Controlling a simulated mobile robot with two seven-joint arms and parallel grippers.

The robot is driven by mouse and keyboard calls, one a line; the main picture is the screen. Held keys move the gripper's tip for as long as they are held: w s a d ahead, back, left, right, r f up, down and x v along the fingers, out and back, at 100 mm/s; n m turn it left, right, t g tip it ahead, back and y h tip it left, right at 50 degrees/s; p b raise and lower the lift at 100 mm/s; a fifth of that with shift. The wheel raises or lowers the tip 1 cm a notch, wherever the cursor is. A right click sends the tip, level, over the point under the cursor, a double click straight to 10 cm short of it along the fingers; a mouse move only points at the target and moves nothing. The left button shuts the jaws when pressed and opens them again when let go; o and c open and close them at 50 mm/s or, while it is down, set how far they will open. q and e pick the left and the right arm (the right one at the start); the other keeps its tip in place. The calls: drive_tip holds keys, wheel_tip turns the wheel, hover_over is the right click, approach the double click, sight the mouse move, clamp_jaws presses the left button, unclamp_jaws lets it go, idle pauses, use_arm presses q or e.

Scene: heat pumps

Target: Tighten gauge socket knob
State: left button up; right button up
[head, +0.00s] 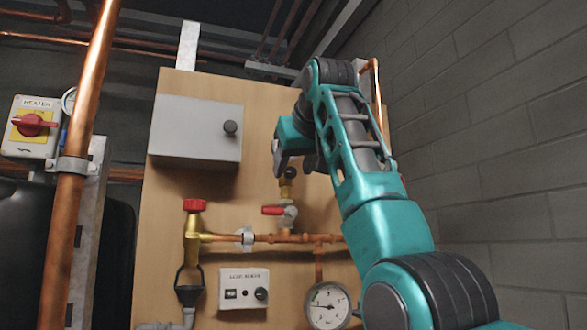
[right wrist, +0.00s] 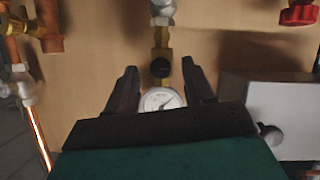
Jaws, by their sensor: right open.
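The gauge socket is a brass fitting (head: 287,188) above a red-handled valve on the wooden board. Its small black knob (right wrist: 160,68) shows in the right wrist view, just beyond my fingertips and roughly midway between them. A round white gauge (right wrist: 163,99) sits in the socket, between my fingers and partly covered by my gripper body. In the head view my right gripper hides this gauge. My right gripper (head: 299,163) is open, and it also shows in the right wrist view (right wrist: 160,75), with one finger on each side of the gauge. I see no contact with the knob. My left gripper is out of view.
A grey box (head: 196,130) is mounted left of the gripper. Below are the red lever (head: 272,210), a red-capped valve (head: 194,206), copper pipe (head: 300,238), a second gauge (head: 327,305) and a white switch panel (head: 243,289). A block wall (head: 500,150) stands right.

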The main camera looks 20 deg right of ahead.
drive_tip(key=b+v, duration=0.2)
drive_tip(key=v, duration=1)
